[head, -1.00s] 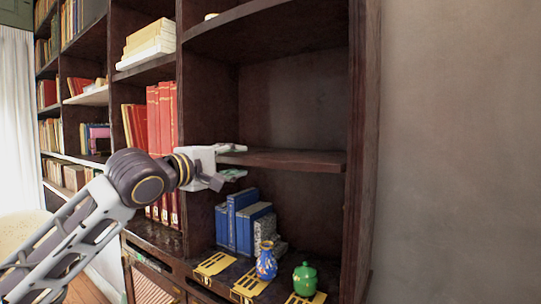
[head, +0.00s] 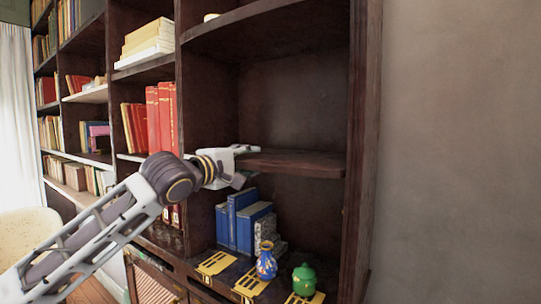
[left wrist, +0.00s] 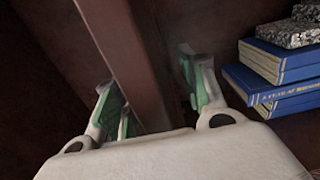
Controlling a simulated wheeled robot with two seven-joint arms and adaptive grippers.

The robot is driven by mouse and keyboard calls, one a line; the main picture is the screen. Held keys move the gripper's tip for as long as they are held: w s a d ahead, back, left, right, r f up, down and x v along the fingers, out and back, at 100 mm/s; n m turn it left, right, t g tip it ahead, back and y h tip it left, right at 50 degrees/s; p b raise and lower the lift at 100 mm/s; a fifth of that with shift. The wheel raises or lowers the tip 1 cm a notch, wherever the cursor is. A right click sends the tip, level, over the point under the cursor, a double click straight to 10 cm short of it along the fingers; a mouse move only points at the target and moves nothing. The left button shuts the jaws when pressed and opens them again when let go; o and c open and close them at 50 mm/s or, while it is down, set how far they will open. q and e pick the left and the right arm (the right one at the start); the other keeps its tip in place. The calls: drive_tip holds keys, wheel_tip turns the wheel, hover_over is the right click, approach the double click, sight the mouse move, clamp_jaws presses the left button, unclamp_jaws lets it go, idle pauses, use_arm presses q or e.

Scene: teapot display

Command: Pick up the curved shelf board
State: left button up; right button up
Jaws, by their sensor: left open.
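The curved shelf board (head: 300,163) is a dark brown plank across the right bay of the bookcase, above the blue books. My left gripper (head: 246,163) is at the board's left end, with one finger above the board and its lower finger mostly hidden. In the left wrist view the board (left wrist: 135,55) runs between the two green-padded fingers of the gripper (left wrist: 152,92). The fingers are open, with a gap visible on the right side of the board. My right gripper is not in view.
Blue books (head: 240,220) stand below the board, close under my gripper. A blue vase (head: 266,262) and a green lidded pot (head: 304,279) stand on the lower ledge by yellow cards (head: 251,283). Red books (head: 160,118) are left. The compartment above the board is empty.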

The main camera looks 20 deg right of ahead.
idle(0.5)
use_arm(q)
clamp_jaws()
drive_tip(key=shift+r, duration=0.1)
idle(0.3)
